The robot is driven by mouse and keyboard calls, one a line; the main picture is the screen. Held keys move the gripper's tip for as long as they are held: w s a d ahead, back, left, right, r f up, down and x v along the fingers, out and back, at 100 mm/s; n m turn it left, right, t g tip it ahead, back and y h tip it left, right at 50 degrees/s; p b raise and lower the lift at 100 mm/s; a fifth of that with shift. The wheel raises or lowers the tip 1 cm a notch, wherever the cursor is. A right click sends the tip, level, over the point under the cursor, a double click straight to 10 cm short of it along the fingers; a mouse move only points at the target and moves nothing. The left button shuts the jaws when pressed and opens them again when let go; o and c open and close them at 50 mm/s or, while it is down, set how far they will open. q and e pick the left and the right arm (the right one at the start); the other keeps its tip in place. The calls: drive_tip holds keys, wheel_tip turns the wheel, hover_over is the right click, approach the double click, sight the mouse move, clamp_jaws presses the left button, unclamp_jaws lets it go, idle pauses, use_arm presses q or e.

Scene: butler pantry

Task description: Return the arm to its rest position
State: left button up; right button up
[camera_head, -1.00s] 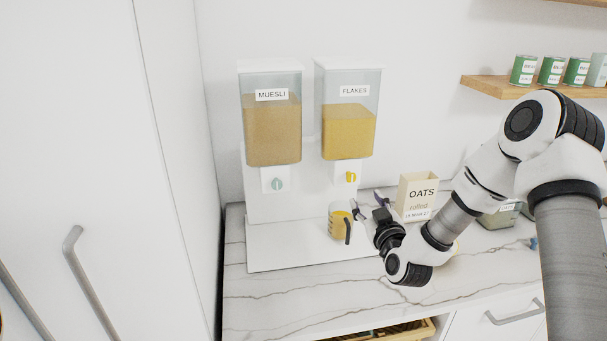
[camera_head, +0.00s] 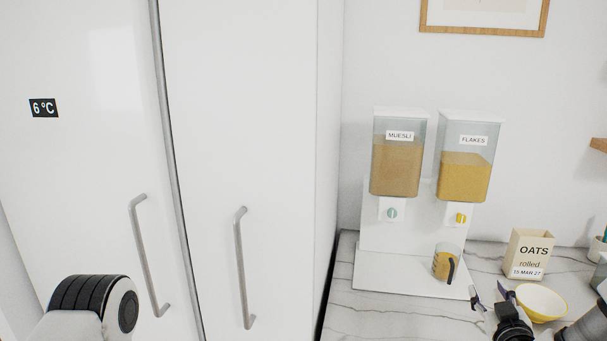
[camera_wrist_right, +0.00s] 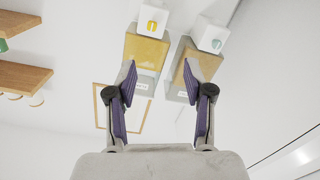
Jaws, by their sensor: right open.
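My right gripper (camera_head: 493,297) is open and empty at the lower right of the head view, in front of the dispenser stand and left of a bowl. In the right wrist view my right gripper (camera_wrist_right: 164,82) has its two purple-padded fingers spread apart with nothing between them. That view is upside down and shows the dispensers beyond the fingers. A white and black joint of my left arm (camera_head: 95,308) shows at the lower left of the head view. My left gripper is out of view.
A jug (camera_head: 446,264) with yellow contents stands on the dispenser stand (camera_head: 400,274) under the flakes dispenser (camera_head: 466,178). The muesli dispenser (camera_head: 397,168) is beside it. A yellow bowl (camera_head: 540,303) and oats box (camera_head: 527,255) are on the marble counter. Tall white doors (camera_head: 245,120) fill the left.

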drive_tip(key=s+a+f+n+g+y+b, duration=0.1)
drive_tip(key=s+a+f+g, duration=0.25)
drive_tip(key=f, duration=0.55)
drive_tip(key=s+a+f+n+g+y+b, duration=0.1)
drive_tip(key=s+a+f+g+y, duration=0.1)
drive_tip(key=s+a+f, duration=0.5)
drive_tip(key=s+a+f+n+g+y+b, duration=0.1)
drive_tip(key=s+a+f+g, duration=0.1)
drive_tip(key=f, duration=0.9)
drive_tip(key=s+a+f+m+g, duration=0.1)
drive_tip(key=s+f+g, duration=0.3)
drive_tip(key=s, duration=0.7)
drive_tip(key=s+a+f+m+g, duration=0.2)
drive_tip(key=s+f+g, duration=0.3)
drive_tip(key=s, duration=0.6)
drive_tip(key=shift+a+m+g+b, duration=0.25)
drive_tip(key=shift+m+g+b, duration=0.15)
drive_tip(key=shift+m, duration=0.4)
